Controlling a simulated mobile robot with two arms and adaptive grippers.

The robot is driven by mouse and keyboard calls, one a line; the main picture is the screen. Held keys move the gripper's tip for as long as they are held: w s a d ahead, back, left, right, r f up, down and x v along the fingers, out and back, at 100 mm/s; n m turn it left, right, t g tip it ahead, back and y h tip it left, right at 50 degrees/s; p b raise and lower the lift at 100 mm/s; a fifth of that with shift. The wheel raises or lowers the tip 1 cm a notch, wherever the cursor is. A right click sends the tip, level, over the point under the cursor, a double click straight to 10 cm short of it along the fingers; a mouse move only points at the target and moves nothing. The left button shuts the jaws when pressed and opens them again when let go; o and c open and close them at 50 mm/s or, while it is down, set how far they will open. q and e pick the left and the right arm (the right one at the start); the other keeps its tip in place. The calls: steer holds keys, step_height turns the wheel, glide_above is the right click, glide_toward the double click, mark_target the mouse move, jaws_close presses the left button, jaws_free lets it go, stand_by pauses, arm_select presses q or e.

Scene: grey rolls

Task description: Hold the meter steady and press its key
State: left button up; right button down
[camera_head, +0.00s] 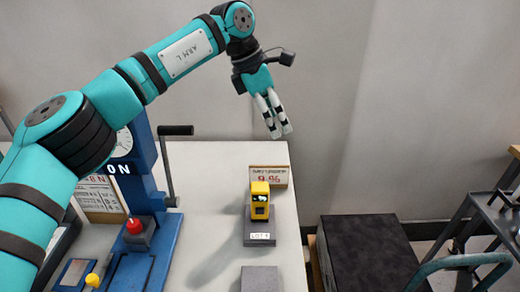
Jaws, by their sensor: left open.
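My left gripper (280,132) is open and empty. It hangs with its pale fingers pointing down, above the table's back edge in the picture, apart from the meter. My right gripper is not in view.
A blue press (150,190) with a black lever, gauge and red knob stands left of the meter. A small sign (269,177) is just behind the meter. Another grey block (261,279) lies in front. A dark box (370,255) and a cart (490,215) are right of the table.

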mark_target(260, 187)
arm_select(q)
steer(key=a+f+y, duration=0.1)
steer(key=f, duration=0.5)
steer(key=s+a+f+m+y, duration=0.1)
steer(key=f+y, duration=0.1)
steer(key=f, duration=0.5)
steer(key=a+f+y, duration=0.1)
steer(key=f, duration=0.5)
steer(key=shift+s+a+f+m+g+y, duration=0.1)
steer(key=shift+s+f+m+g+y, duration=0.2)
steer(key=shift+s+f+m, duration=0.1)
jaws_close()
stand_by(1.0)
